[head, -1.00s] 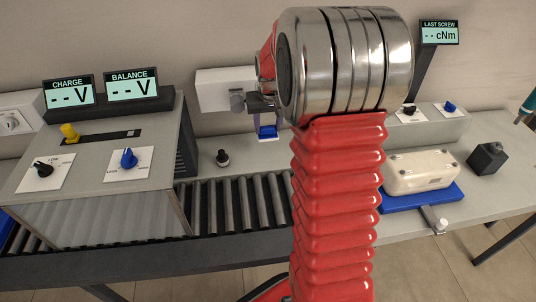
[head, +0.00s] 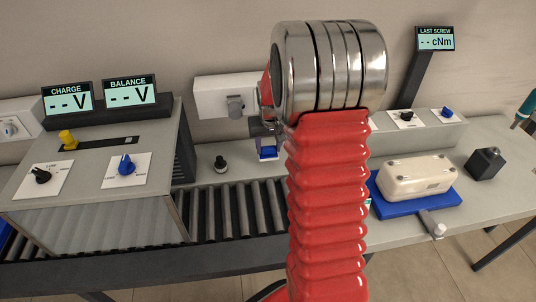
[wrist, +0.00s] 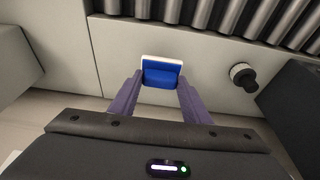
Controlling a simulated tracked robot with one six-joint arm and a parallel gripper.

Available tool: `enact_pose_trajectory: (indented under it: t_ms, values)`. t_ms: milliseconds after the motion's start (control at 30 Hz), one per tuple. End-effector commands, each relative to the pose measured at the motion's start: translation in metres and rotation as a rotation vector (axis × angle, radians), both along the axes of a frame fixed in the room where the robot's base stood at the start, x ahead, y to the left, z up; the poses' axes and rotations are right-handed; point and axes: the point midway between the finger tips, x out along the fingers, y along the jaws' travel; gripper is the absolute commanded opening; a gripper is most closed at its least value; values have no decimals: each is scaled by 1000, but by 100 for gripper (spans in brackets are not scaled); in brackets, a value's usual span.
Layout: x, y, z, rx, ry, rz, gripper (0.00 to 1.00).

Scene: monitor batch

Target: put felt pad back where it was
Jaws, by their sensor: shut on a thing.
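My gripper (wrist: 161,82) is shut on the blue felt pad (wrist: 161,76), with one purple finger at each side of it. A white edge shows behind the pad; I cannot tell whether it belongs to the pad or to something under it. In the head view the pad (head: 267,153) shows low over the grey bench top, behind the rollers. My gripper (head: 267,142) is partly hidden there by my red arm. Whether the pad touches the bench is unclear.
A black knob (head: 220,163) stands on the bench left of the pad, and the roller conveyor (head: 235,210) runs in front. A white wall box (head: 225,97) is behind. At right, a cream case (head: 416,177) lies on a blue mat (head: 400,208), beside a dark block (head: 484,163).

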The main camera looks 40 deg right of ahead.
Motion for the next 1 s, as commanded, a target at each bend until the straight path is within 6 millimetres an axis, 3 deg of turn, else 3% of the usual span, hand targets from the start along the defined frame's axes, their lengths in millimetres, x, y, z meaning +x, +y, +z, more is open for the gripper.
enact_pose_trajectory:
  t_ms: [167, 467, 867, 900, 1000]
  values:
    - [0, 0, -3, 1, 1, -1, 18]
    - [-1, 0, -36, 1, 2, -1, 18]
    - [0, -1, -39, 0, 0, -1, 18]
    - [0, -1, -39, 0, 0, -2, 46]
    - [0, -1, -39, 0, 0, -2, 53]
